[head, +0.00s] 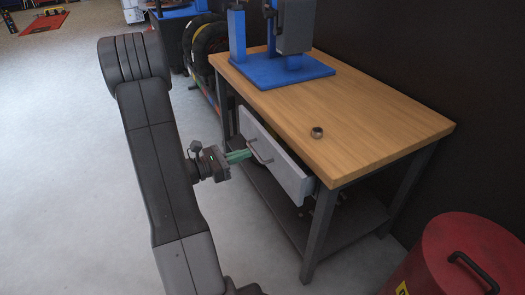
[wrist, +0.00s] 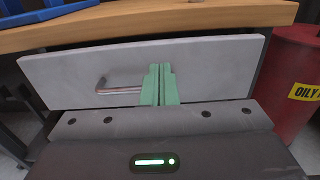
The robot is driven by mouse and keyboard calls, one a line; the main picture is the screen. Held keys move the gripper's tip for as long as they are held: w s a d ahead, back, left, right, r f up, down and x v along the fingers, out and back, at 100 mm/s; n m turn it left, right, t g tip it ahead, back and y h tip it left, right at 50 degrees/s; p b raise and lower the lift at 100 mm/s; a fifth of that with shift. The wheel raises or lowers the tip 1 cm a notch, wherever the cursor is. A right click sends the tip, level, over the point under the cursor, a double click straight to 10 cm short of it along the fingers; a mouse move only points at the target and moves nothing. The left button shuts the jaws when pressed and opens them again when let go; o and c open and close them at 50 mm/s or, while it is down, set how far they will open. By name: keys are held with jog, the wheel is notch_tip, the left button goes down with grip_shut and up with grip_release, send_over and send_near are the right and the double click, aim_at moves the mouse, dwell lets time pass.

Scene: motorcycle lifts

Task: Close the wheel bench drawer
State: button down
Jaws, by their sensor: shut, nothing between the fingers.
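The wheel bench (head: 370,120) has a wooden top and dark metal legs. Its grey-white drawer (head: 283,170) stands partly pulled out under the top, with a dark gap behind the front panel. The drawer front (wrist: 215,72) fills the middle of the wrist view. A metal bar handle (head: 259,152) is on the front; it also shows in the wrist view (wrist: 118,88), left of the fingers. My gripper (head: 250,154) has green fingers, shut and empty, pointing at the drawer front close to the handle. In the wrist view the fingertips (wrist: 160,68) overlap the panel; I cannot tell whether they touch it.
A blue stand (head: 265,70) and a small metal ring (head: 317,132) are on the bench top. A red oily-waste can (head: 465,255) stands at the right, also in the wrist view (wrist: 292,75). Tyres (head: 208,42) are behind the bench. Open floor lies left.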

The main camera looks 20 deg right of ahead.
aim_at(271, 145)
jog(key=shift+w+d+b, duration=0.15)
jog(key=shift+d+b, duration=0.25)
jog(key=shift+d, duration=1.35)
jog(key=shift+w+d+b, duration=0.1)
jog(key=shift+d+b, duration=0.3)
jog(key=shift+d, duration=1.3)
jog(key=shift+w+d, duration=0.1)
jog(key=shift+d, duration=1.2)
